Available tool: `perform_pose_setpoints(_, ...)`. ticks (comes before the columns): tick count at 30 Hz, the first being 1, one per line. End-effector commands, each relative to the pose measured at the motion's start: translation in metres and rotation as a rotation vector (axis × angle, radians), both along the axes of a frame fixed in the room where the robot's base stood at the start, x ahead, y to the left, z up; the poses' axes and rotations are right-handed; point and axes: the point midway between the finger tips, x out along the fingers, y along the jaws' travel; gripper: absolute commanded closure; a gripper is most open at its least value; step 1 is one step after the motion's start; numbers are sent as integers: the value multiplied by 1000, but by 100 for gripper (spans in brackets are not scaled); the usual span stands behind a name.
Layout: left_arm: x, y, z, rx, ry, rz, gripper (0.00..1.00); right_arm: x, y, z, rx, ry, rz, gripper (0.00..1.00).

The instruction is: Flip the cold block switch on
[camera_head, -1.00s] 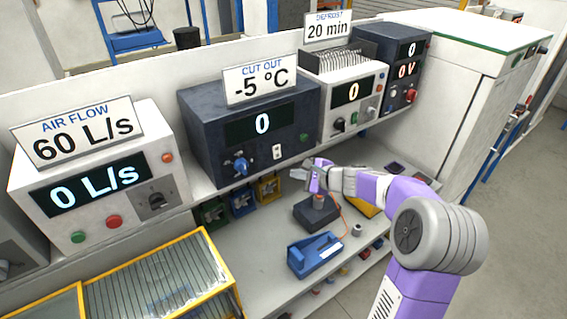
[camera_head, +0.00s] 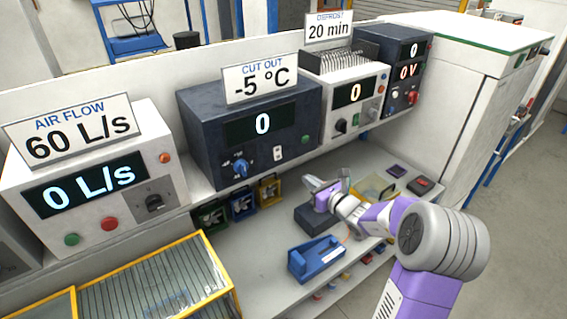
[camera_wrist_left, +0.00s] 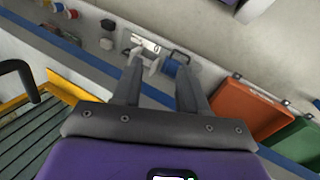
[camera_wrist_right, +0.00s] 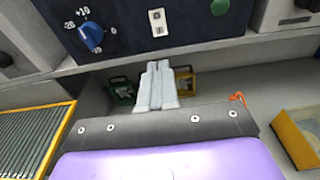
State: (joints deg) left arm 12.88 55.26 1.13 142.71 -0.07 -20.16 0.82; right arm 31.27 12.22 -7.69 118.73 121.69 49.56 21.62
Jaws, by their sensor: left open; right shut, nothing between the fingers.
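The cold block (camera_head: 248,130) is a dark blue box on the shelf under a "CUT OUT -5 °C" sign (camera_head: 260,78); its display reads 0. Its small white switch (camera_head: 277,153) sits between the blue dial (camera_head: 240,168) and the green button (camera_head: 305,139). In the right wrist view, the switch (camera_wrist_right: 158,22) is just beyond the fingertips. My right gripper (camera_head: 308,183) is shut and empty, in front of and below the box, apart from it; its fingers (camera_wrist_right: 158,68) point toward the switch. My left gripper (camera_wrist_left: 160,62) is open, over the lower shelf.
The air flow box (camera_head: 95,185) stands left and the defrost box (camera_head: 350,95) right. Yellow-framed racks (camera_head: 150,285) fill the front left. A blue tape dispenser (camera_head: 316,259) and a dark block (camera_head: 312,218) are on the bench under my right arm.

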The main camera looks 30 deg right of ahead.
Motion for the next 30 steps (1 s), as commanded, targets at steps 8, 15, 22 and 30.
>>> perform_pose_setpoints(8,0,0,3,0,0,0,57,23,2,-3,-2,2,3,100)
perform_pose_setpoints(15,0,0,11,0,0,0,57,73,7,-8,-2,1,4,100)
perform_pose_setpoints(22,0,0,19,0,0,0,57,115,10,-13,-2,1,3,100)
perform_pose_setpoints(30,0,0,24,0,0,0,57,137,11,-17,-2,1,1,100)
